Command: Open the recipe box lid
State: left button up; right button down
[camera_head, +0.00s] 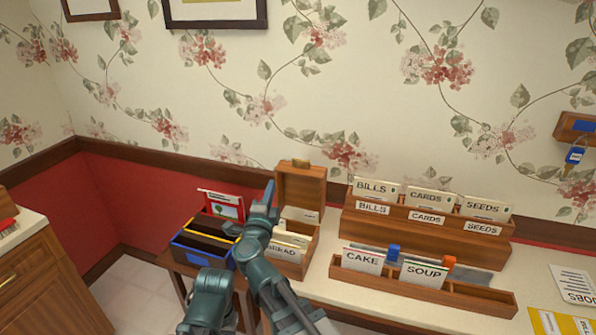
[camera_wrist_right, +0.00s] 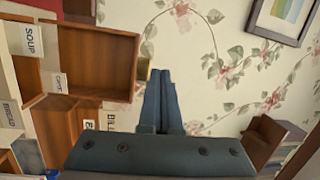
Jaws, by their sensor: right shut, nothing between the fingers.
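The wooden recipe box (camera_head: 290,270) stands on the counter with its lid (camera_head: 301,187) raised upright at the back. A small brass catch (camera_head: 301,163) sits on the lid's top edge. Cards and a BREAD divider (camera_head: 283,250) show inside. My right gripper (camera_head: 269,190) is shut and empty, just left of the raised lid. In the right wrist view the closed fingers (camera_wrist_right: 157,75) are beside the lid's edge (camera_wrist_right: 132,70) and the brass catch (camera_wrist_right: 143,69); I cannot tell whether they touch. My right arm hides the box's left side. My left gripper is not in view.
Left of the box is a blue-edged file holder (camera_head: 197,259) with a red card (camera_head: 222,205). To the right are a tiered BILLS, CARDS and SEEDS rack (camera_head: 420,238) and a low tray (camera_head: 420,290) with CAKE and SOUP cards. The papered wall is close behind.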

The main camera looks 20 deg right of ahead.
aim_at(302, 165)
jog(key=w+d+m+g+h, duration=0.1)
jog(key=w+d, duration=0.2)
jog(key=w+d+m, duration=0.1)
jog(key=w+d, duration=0.2)
jog(key=w+d+f+m+g+h, duration=0.1)
jog(key=w+d, duration=0.2)
jog(key=shift+d+f+g+h, duration=0.1)
jog(key=shift+d+g+h, duration=0.2)
jog(key=shift+d, duration=0.1)
jog(key=shift+w+d, duration=0.25)
jog(key=shift+w, duration=0.1)
jog(key=shift+x, duration=1.4)
jog(key=shift+a, duration=0.1)
jog(key=shift+s+p, duration=0.15)
jog(key=shift+p, duration=0.15)
